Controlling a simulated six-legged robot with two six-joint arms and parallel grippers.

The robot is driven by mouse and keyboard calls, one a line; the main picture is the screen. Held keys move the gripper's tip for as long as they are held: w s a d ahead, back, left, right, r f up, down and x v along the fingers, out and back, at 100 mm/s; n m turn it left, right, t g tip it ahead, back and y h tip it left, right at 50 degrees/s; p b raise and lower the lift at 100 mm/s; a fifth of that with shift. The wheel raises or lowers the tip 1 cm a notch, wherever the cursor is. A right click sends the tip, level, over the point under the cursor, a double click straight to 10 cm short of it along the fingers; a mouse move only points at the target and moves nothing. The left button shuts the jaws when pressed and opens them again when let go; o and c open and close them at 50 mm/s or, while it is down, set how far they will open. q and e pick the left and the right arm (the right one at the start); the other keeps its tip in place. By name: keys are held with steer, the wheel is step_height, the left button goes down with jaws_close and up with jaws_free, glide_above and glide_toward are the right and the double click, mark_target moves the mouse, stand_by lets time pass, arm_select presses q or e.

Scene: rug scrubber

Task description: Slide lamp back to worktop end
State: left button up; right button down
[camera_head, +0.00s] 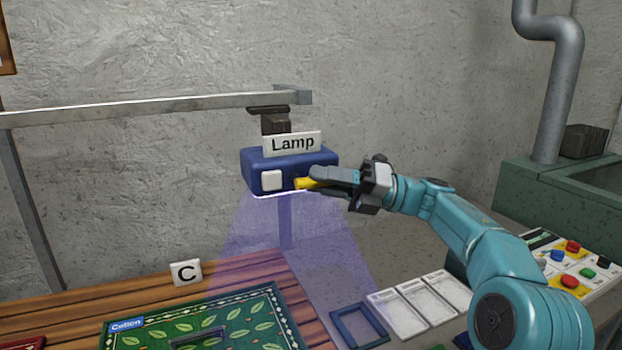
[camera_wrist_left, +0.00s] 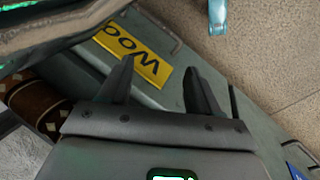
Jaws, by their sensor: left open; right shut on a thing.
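The lamp (camera_head: 258,160) is a dark blue box with a white square button and a "Lamp" label (camera_head: 292,143). It hangs from a carriage on a metal rail (camera_head: 150,108), near the rail's right end, and casts a violet light cone downward. A yellow handle (camera_head: 302,184) sticks out at its right front. My right gripper (camera_head: 318,180) is shut on this handle. My left gripper (camera_wrist_left: 162,88) shows only in the left wrist view, open, with a yellow "Woo…" sign (camera_wrist_left: 140,52) beyond its fingers; nothing is seen held between them.
Below the lamp lie a wooden worktop (camera_head: 215,272) with a "C" card (camera_head: 186,273), a green leaf-patterned rug marked "Cotton" (camera_head: 285,312), a blue frame (camera_head: 359,325) and white cards (camera_head: 427,302). A panel with coloured buttons (camera_head: 566,265) is at right. A grey pipe (camera_head: 562,90) stands behind.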

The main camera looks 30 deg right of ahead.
steer(key=shift+r, duration=0.15)
steer(key=c, duration=1.4)
jaws_free()
steer(key=shift+d, duration=0.1)
steer(key=v, duration=1.6)
steer(key=shift+s, duration=0.15)
